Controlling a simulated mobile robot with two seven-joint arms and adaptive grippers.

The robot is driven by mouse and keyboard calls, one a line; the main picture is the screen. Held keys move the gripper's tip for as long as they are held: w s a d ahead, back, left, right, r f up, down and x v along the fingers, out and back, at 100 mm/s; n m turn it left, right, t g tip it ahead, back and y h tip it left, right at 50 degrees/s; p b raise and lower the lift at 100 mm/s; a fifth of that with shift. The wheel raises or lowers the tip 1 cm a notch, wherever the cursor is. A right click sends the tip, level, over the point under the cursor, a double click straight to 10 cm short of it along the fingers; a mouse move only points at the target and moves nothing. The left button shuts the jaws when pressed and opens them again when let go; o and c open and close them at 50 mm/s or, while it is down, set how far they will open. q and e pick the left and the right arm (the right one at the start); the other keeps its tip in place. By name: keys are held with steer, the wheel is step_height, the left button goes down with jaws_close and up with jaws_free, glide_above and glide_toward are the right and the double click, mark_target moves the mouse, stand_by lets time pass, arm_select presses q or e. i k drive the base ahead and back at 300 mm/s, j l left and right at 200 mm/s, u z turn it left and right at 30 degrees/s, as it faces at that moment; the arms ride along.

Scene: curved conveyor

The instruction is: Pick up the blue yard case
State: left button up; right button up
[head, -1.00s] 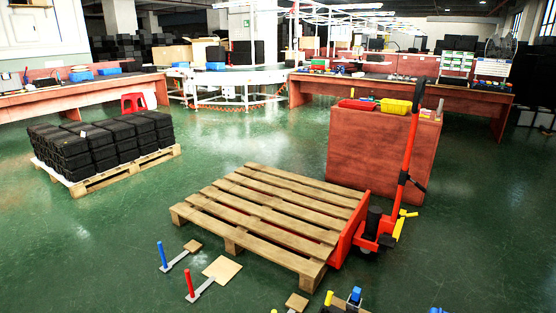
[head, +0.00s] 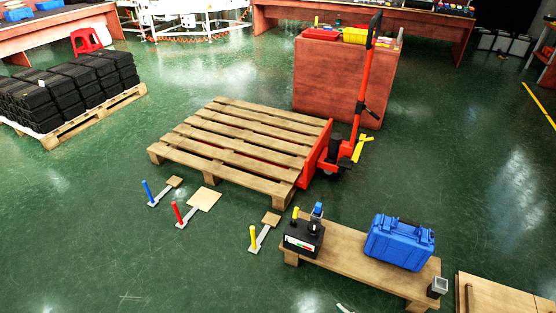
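A blue hard case (head: 399,242) with a handle on its front side sits on a low wooden bench (head: 345,262) at the lower right of the head view. It rests near the right half of the bench top. A black box (head: 303,238) with a light label stands on the bench's left end, apart from the case.
An empty wooden pallet (head: 235,150) on a red pallet jack (head: 343,150) stands behind the bench. Blue, red (head: 178,213) and yellow posts stand on the floor to the left. A wooden platform (head: 495,297) is at the lower right. Green floor lies open at right.

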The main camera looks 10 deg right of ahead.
mark_target(403, 242)
steer(key=z, duration=1.45)
